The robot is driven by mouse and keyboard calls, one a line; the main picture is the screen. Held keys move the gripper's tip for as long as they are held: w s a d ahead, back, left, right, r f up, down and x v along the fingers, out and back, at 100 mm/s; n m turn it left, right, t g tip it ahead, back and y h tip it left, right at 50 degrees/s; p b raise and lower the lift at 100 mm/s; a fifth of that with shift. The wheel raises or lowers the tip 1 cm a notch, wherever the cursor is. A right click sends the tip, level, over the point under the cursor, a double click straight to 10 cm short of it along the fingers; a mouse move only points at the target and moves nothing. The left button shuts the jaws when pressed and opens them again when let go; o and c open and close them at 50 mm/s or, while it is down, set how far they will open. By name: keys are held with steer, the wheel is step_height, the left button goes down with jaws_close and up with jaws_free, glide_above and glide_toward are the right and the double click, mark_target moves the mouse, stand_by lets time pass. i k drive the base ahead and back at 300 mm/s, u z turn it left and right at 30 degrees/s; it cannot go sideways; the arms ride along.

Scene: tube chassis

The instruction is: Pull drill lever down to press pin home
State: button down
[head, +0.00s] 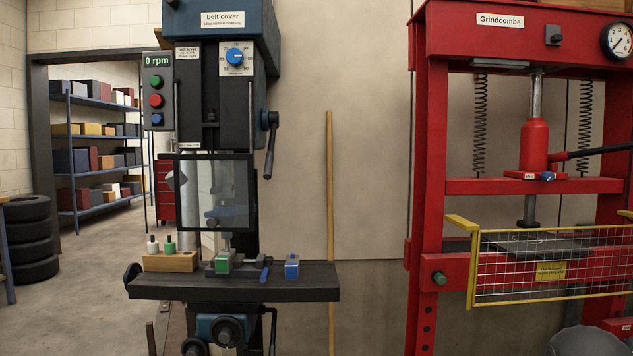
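The drill press (222,70) stands left of centre, with a blue top and a dark body. Its lever (269,145) is on the right side of the head. The lever's dark handle hangs downward from a hub. A clear guard (213,192) in a dark frame covers the spindle area. Below it, a small vice (240,268) with a green block (222,264) sits on the drill table (310,284). A small pale upright part (227,242) shows above the vice; I cannot tell whether it is the pin. My gripper is not in view.
A wooden block (170,262) with small capped pieces and a blue block (292,267) stand on the drill table. A control box (157,92) reads 0 rpm. A wooden pole (330,220) leans behind. A red press (425,150) with a yellow mesh guard (550,270) stands right.

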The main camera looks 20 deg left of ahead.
mark_target(273, 116)
steer(key=z, duration=1.2)
steer(key=i, duration=0.75)
steer(key=u, duration=2.4)
